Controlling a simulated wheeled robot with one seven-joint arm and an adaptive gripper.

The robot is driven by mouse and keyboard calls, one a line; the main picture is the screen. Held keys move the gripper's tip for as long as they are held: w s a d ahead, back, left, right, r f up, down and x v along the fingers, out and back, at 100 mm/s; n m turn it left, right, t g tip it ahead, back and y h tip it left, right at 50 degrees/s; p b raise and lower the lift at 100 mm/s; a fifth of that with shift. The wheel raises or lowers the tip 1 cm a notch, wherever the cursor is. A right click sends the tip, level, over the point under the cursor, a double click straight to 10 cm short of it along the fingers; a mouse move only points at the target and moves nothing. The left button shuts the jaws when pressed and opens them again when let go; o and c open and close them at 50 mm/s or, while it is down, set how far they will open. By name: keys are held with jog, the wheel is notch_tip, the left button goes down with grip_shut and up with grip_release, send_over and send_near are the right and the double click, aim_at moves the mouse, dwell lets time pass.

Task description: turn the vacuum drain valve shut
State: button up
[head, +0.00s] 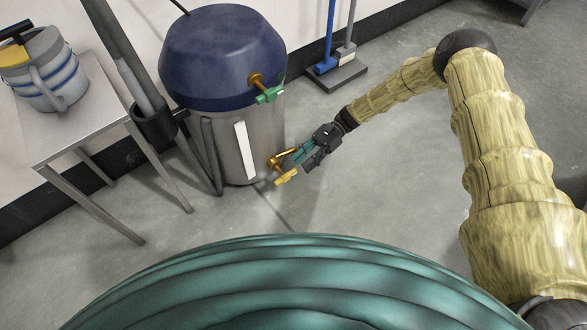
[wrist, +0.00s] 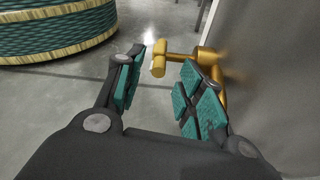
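The vacuum (head: 215,150) is a grey drum with a dark blue lid, standing on the floor. Low on its right side is a brass drain valve (head: 277,162) with a yellow handle (head: 286,176). My gripper (head: 303,160) is open and empty, right beside this valve. In the wrist view, the yellow handle (wrist: 160,58) and its brass stem lie just beyond the fingertips of my gripper (wrist: 163,80). The right finger hides part of the brass body. I see no clear contact. A second valve with a green handle (head: 269,94) sits higher, near the lid.
A metal table (head: 75,115) with a blue-striped container (head: 50,70) stands to the left. A hose and pole (head: 135,80) rise between the table and the vacuum. A blue-handled broom and a dustpan (head: 335,75) stand by the wall. The floor right of the vacuum is clear.

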jog(key=shift+v, duration=1.85)
